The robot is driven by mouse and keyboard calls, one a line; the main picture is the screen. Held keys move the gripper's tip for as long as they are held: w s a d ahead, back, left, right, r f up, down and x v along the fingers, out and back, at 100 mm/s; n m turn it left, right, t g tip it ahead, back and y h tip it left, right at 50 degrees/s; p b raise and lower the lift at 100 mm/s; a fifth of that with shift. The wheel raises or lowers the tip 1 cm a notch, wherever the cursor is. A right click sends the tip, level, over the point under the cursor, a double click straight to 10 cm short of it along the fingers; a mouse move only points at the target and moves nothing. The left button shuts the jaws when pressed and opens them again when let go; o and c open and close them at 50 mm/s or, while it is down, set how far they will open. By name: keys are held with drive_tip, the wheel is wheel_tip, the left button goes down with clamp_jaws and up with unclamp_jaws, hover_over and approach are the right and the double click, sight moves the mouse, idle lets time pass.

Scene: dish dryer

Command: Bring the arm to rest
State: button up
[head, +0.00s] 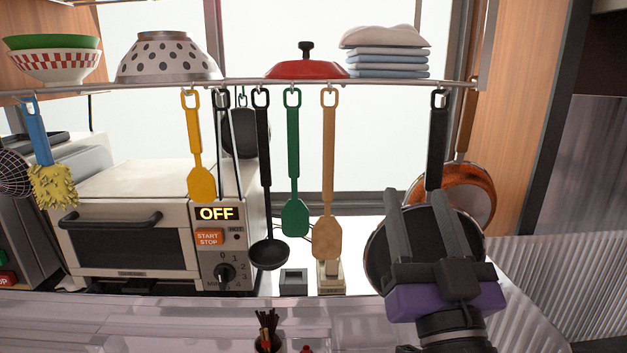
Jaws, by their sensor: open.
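My gripper (424,204), with dark grey fingers and a purple band, is at the lower right. Its two fingers point up and stand apart, with nothing seen between them. Behind it hangs a black pan (379,250), partly hidden by my gripper. The black handle (437,140) of this pan reaches up to the rail above my fingertips. I cannot tell how far my gripper is from the pan.
A rail shelf (250,82) carries bowls, a red lid (306,71) and folded cloths (384,58). Several utensils hang below it, including a green spatula (294,217). A copper pan (468,183) hangs at right. A dryer oven (130,245) reading OFF stands at left.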

drive_tip(key=s+d+f+n+g+y, duration=0.1)
drive_tip(key=s+d+f+g, duration=0.1)
drive_tip(key=s+f, duration=1)
drive_tip(key=s+d+f+n+g+y, duration=0.1)
drive_tip(key=s+d+f+n+g, duration=0.15)
drive_tip(key=s+f, duration=0.95)
drive_tip(key=s+d+f+m+g+h, duration=0.1)
drive_tip(key=s+f+g, duration=0.3)
drive_tip(key=s+f, duration=0.6)
drive_tip(key=shift+s+d+m+g+h, duration=0.2)
drive_tip(key=shift+s+m+g+h, duration=0.25)
drive_tip(key=shift+s+m, duration=0.5)
drive_tip(key=shift+s+f, duration=0.1)
drive_tip(key=shift+s, duration=0.05)
drive_tip(key=shift+c, duration=0.2)
